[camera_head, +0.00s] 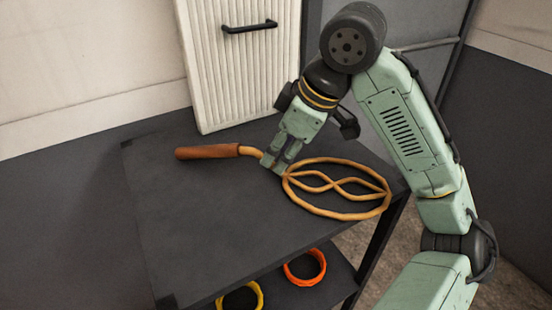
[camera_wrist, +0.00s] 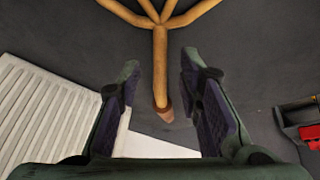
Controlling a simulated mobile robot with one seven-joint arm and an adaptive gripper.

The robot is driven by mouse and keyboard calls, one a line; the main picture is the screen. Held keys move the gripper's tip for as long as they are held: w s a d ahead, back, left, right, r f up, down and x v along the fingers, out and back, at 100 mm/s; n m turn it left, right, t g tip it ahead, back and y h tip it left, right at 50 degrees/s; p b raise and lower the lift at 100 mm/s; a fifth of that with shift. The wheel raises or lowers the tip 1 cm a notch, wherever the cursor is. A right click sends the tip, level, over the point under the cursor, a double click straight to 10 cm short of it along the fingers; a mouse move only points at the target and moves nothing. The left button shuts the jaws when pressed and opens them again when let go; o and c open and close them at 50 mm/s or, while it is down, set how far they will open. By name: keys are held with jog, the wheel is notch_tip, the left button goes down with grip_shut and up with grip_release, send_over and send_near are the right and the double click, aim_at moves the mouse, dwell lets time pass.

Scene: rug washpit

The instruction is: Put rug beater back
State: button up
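The rug beater (camera_head: 330,188) has a tan looped head, a thin neck and a reddish-brown handle. In the head view it appears to lie on the dark top of a cart (camera_head: 190,235), handle to the left and loops to the right. My gripper (camera_head: 275,162) is at the neck, between handle and loops. In the wrist view the beater's neck (camera_wrist: 160,65) runs between the two fingers of my gripper (camera_wrist: 160,75). The fingers are apart, with a visible gap on each side of the neck. The handle shows only as a short brown end there.
A white ribbed panel (camera_head: 240,75) with a black handle stands behind the cart. A yellow ring (camera_head: 243,297) and an orange ring (camera_head: 305,268) lie on the lower shelf. A small red object (camera_wrist: 310,132) shows at the right of the wrist view. The cart top's front left is clear.

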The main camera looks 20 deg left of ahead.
jog(key=v, duration=0.8)
jog(key=shift+d+r+b, duration=0.2)
jog(key=shift+r+b, duration=0.15)
jog(key=shift+d, duration=0.1)
